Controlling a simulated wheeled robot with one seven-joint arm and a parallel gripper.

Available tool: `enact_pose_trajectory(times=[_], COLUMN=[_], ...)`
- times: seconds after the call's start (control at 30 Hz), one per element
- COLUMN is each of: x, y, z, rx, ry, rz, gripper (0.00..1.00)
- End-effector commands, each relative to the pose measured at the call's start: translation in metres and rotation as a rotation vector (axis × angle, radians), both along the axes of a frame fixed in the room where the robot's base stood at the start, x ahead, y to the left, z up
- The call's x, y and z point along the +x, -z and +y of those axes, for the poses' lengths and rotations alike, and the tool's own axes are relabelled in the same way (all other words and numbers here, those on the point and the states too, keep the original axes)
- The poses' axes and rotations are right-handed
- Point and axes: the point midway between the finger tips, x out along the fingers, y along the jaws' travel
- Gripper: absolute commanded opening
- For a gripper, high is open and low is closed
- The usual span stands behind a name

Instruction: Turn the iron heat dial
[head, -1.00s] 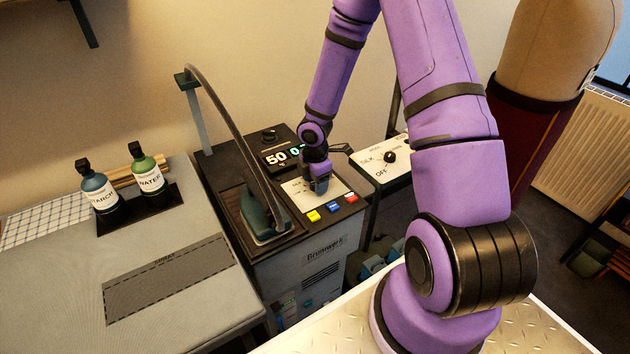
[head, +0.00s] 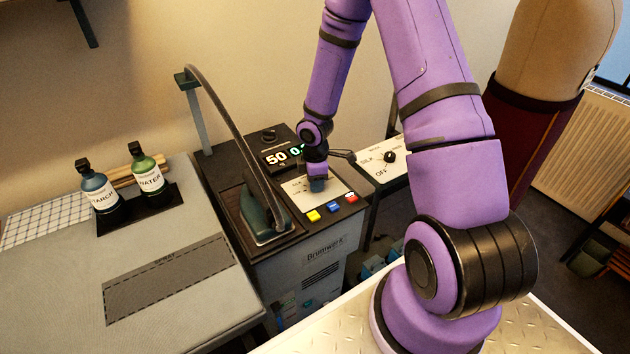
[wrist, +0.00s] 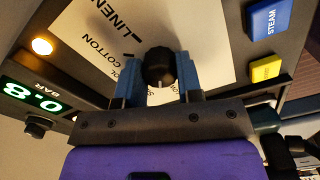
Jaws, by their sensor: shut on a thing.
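The iron heat dial (wrist: 158,62) is a black round knob on a white plate (wrist: 205,30) in the wrist view. LINEN and COTTON can be read on the plate; other words are partly covered. My gripper (wrist: 158,78) has its two blue fingers on either side of the dial, shut on it. In the head view my gripper (head: 317,185) points down at the white plate on top of the dark iron station (head: 286,262), and it hides the dial. I cannot tell which setting the dial points to.
The iron (head: 262,218) rests left of the plate, with a cord arching above it. Yellow (head: 313,216), blue and red buttons line the station's front edge. A second panel with a SILK/OFF dial (head: 390,157) stands to the right. Bottles (head: 98,190) stand on the left table.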

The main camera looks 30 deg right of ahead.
Motion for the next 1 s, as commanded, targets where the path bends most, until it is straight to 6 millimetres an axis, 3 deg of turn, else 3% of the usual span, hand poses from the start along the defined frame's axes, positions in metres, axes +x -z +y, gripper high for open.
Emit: enact_pose_trajectory(times=[1.0], x=[0.0007], y=[-0.0005], z=[0.0001], rx=[0.000], ry=[0.897], rz=[-0.002], gripper=[0.10])
